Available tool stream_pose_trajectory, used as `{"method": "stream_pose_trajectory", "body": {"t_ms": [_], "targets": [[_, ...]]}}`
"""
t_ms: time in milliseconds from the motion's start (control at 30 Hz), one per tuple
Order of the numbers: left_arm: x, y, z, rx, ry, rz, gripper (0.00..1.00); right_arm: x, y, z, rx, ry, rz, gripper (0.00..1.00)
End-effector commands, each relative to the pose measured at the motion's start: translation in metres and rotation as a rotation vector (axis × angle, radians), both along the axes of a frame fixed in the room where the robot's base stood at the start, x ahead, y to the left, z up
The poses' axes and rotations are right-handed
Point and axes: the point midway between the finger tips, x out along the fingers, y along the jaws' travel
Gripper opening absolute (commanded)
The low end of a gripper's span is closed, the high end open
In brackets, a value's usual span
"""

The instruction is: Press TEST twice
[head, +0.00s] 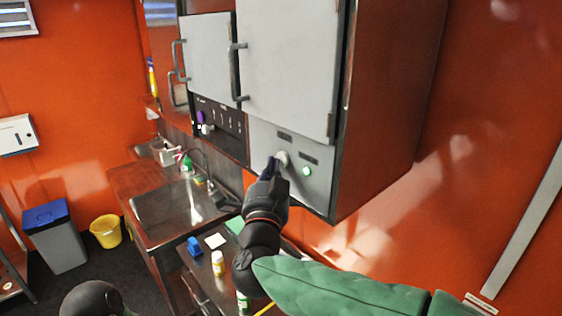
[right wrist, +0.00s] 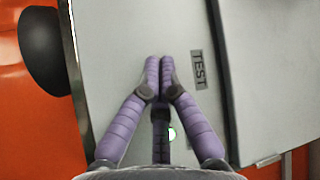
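The grey control panel (head: 262,142) sits under the wall cabinet doors. It carries two dark labels, a pale round button (head: 283,158) under the left one and a green lit lamp (head: 306,171) under the right one. My left gripper is out of view.
The cabinet door (head: 288,62) with its handle is above the panel. A dark switch panel (head: 219,128) is to its left. A sink (head: 175,215) and a counter with small bottles (head: 218,263) lie below. The orange wall to the right is clear.

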Motion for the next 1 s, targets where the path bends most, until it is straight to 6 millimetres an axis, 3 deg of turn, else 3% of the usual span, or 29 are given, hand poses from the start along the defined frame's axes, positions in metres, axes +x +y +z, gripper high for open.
{"method": "stream_pose_trajectory", "body": {"t_ms": [1000], "targets": [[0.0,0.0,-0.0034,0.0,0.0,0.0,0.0,0.0042,-0.0063,0.001,0.001,-0.002,-0.001,0.0]]}}
